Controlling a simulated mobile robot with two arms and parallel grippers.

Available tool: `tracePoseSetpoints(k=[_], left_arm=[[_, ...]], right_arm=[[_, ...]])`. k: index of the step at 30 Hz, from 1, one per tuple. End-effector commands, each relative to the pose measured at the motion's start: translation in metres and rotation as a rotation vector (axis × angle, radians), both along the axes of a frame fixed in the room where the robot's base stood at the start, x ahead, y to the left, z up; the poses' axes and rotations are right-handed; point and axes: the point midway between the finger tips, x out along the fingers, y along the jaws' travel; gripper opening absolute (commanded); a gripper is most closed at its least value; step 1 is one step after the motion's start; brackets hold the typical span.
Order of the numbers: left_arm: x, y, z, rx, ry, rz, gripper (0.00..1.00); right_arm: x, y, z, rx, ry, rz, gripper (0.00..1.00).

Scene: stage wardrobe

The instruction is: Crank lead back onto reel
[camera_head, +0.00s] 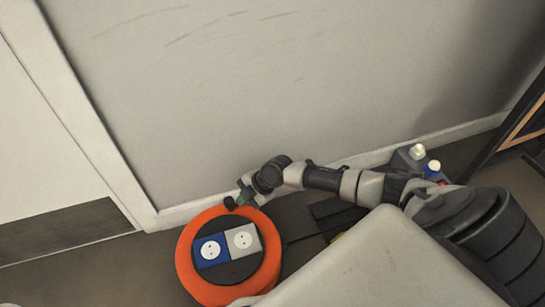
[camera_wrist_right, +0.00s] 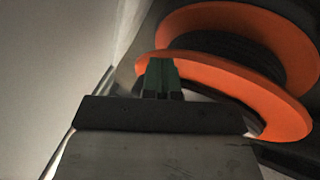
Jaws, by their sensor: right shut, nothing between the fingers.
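The orange reel (camera_head: 187,262) stands on the floor at the lower middle of the head view, close to the wall. Its dark face carries a blue socket (camera_head: 211,250) and a white socket (camera_head: 242,240). Dark lead (camera_wrist_right: 225,45) shows between the flanges. My left gripper is out of view.
A grey wall (camera_head: 270,90) rises behind the reel, with a white door frame (camera_head: 85,120) at left. A grey caddy (camera_head: 402,160) with bottles stands at right, near a dark wooden-edged frame (camera_head: 520,125). Dark flat items (camera_head: 335,213) lie right of the reel.

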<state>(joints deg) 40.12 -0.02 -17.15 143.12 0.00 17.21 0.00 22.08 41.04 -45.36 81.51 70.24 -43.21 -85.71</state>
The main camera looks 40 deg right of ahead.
Motion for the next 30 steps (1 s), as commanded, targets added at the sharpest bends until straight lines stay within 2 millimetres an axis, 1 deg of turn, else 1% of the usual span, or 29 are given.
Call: tracePoseSetpoints(k=[20, 23, 27, 30], left_arm=[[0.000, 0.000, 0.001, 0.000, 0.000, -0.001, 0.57], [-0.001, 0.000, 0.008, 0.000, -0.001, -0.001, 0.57], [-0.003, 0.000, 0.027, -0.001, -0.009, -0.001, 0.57], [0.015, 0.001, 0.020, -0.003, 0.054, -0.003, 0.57]], right_arm=[[0.001, 0.000, 0.002, 0.001, 0.000, -0.004, 0.00], [-0.002, -0.005, 0.011, 0.000, 0.000, -0.005, 0.00], [-0.011, -0.017, 0.032, -0.001, 0.001, -0.005, 0.00], [-0.018, -0.027, 0.049, -0.001, 0.001, -0.005, 0.00]])
